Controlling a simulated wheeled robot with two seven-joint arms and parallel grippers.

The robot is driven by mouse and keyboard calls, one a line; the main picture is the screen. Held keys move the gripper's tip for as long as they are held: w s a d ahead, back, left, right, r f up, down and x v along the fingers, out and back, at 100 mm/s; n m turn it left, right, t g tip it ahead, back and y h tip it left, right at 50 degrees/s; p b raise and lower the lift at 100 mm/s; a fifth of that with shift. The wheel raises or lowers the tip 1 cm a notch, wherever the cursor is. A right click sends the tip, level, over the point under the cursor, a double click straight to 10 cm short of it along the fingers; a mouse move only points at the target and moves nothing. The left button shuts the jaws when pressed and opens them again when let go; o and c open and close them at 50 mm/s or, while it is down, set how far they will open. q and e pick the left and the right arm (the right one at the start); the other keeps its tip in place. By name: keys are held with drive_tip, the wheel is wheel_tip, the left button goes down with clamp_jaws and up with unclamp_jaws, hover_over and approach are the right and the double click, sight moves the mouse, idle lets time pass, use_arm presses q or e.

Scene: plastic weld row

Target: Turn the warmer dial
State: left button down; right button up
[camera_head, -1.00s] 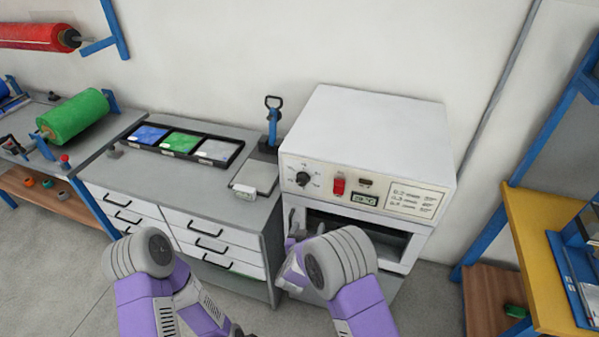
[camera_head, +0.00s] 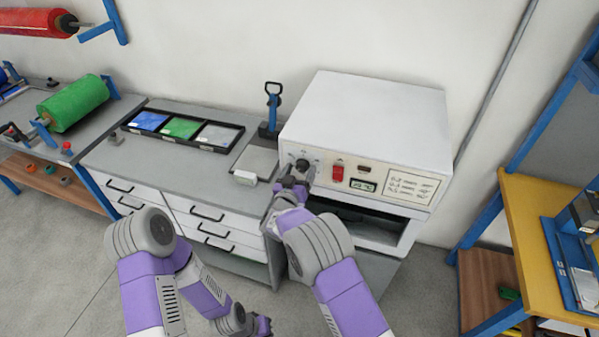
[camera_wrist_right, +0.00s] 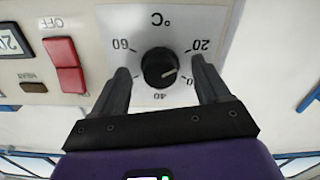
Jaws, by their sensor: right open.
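The warmer (camera_head: 365,115) is a white box on the counter's right, with its control panel facing me. Its black dial (camera_head: 302,164) sits at the panel's left end. In the right wrist view the dial (camera_wrist_right: 160,68) shows upside down, with a °C scale marked 20, 40 and 60 around it. My right gripper (camera_head: 297,180) is at the panel, and its fingers (camera_wrist_right: 160,78) are open, one on each side of the dial with gaps visible. My left gripper (camera_head: 262,326) hangs low near the floor at the bottom of the head view; its jaws are unclear.
A red switch (camera_head: 337,172) and a small display (camera_head: 362,185) are right of the dial. The warmer's opening (camera_head: 365,224) is below the panel. A drawer counter (camera_head: 160,172) with a tray of coloured sheets (camera_head: 182,140) stands left. A yellow table (camera_head: 545,240) is at right.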

drive_tip(key=c, duration=1)
drive_tip(key=shift+f+m+b, duration=0.15)
drive_tip(key=shift+m+b, duration=0.15)
drive_tip(key=shift+b, duration=0.3)
drive_tip(key=shift+c, duration=0.2)
drive_tip(key=m+b, duration=0.8)
drive_tip(key=b, duration=0.2)
drive_tip(key=shift+f, duration=0.1)
drive_tip(key=shift+m+b, duration=1.6)
drive_tip(key=shift+b, duration=0.05)
drive_tip(key=shift+r, duration=0.2)
drive_tip(key=o, duration=1)
drive_tip(key=shift+o, duration=0.2)
